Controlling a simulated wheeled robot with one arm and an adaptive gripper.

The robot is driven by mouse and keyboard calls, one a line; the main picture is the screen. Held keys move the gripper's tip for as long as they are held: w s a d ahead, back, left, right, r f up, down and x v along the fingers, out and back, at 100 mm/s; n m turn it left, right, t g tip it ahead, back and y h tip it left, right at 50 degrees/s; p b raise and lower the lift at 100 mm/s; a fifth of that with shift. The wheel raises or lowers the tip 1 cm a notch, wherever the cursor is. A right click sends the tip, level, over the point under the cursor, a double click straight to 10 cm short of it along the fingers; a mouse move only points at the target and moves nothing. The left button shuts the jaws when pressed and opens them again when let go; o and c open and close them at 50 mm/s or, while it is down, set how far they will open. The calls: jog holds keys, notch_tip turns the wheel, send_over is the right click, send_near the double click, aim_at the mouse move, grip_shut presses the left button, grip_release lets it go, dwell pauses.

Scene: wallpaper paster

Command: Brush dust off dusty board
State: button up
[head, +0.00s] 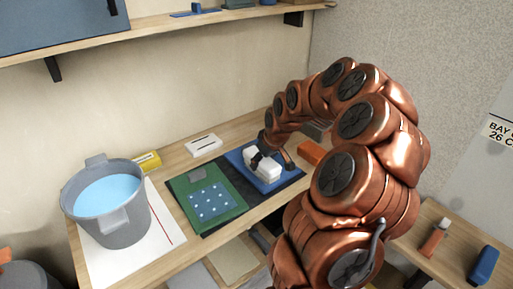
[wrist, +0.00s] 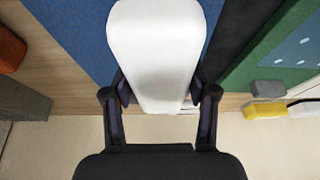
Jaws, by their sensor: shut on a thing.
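I cannot tell whether the block touches the board. Left of it, a green board (head: 181,196) has a dark blue patch with several pale spots (head: 211,203) and a grey block (head: 198,174) near its far edge. No label shows which board is the dusty one.
A grey bucket of blue water (head: 117,226) stands on a white sheet (head: 165,259) at left. A yellow box (head: 147,161), a white item (head: 204,145) and an orange block (head: 311,152) lie on the bench. A shelf (head: 150,30) runs above.

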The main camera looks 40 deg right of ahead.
jog(key=a, duration=0.2)
jog(key=shift+a+r, duration=0.25)
jog(key=shift+a, duration=0.15)
notch_tip(320, 180, up, 8)
jog(key=shift+f+p, duration=0.1)
jog(key=shift+p, duration=0.65)
jog(key=o, duration=0.8)
jog(key=c, duration=0.6)
